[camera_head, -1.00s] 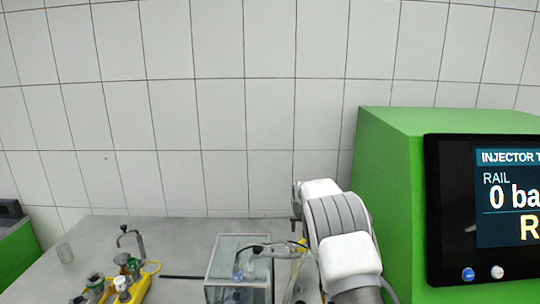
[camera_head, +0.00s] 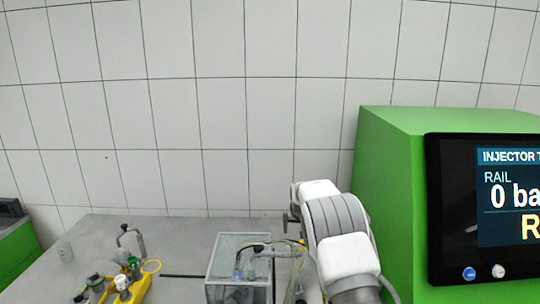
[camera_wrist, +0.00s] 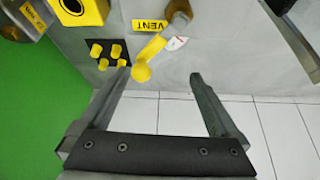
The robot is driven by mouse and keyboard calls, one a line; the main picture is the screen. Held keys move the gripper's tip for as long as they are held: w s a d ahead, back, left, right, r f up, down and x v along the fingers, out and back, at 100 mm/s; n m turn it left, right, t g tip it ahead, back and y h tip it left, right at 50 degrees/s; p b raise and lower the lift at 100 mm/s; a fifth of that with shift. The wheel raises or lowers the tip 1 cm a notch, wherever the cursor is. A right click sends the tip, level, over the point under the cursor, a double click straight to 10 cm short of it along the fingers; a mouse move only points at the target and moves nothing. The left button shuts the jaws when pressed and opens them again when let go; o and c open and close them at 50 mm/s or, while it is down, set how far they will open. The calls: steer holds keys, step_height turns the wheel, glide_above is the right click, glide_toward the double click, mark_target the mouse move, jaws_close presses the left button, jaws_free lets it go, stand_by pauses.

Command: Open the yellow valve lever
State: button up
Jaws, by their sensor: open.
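The yellow lever (camera_wrist: 150,57) shows in the wrist view, with a rounded yellow end and a shaft slanting up to the right. It lies beside a brass-coloured valve fitting (camera_wrist: 178,14) and a yellow VENT label (camera_wrist: 150,26). My gripper (camera_wrist: 159,76) is open and empty. Its two fingers point toward the lever, whose rounded end appears between the fingertips, nearer the left one. I cannot tell how deep the lever is between them. In the head view my arm hides the gripper and most of this area.
Several yellow knobs on a black plate (camera_wrist: 118,46) sit close to my left fingertip. A yellow block (camera_wrist: 80,8) is at upper left. In the head view a clear tank (camera_head: 238,284), a yellow fixture (camera_head: 137,291) and a green console (camera_head: 390,160) stand around my arm.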

step_height(320, 180, up, 6)
steer(key=p, duration=0.2)
steer(key=shift+d+r+p, duration=0.15)
steer(key=shift+d+p, duration=0.05)
steer(key=shift+p, duration=0.15)
steer(key=shift+w, duration=0.1)
steer(key=s+d+r, duration=0.3)
steer(key=s+r, duration=1.7)
steer(key=s, duration=0.3)
steer(key=s+f, duration=0.3)
steer(key=s, duration=2.6)
steer(key=shift+d+n, duration=0.4)
steer(key=shift+d, duration=0.05)
steer(key=shift+c, duration=0.3)
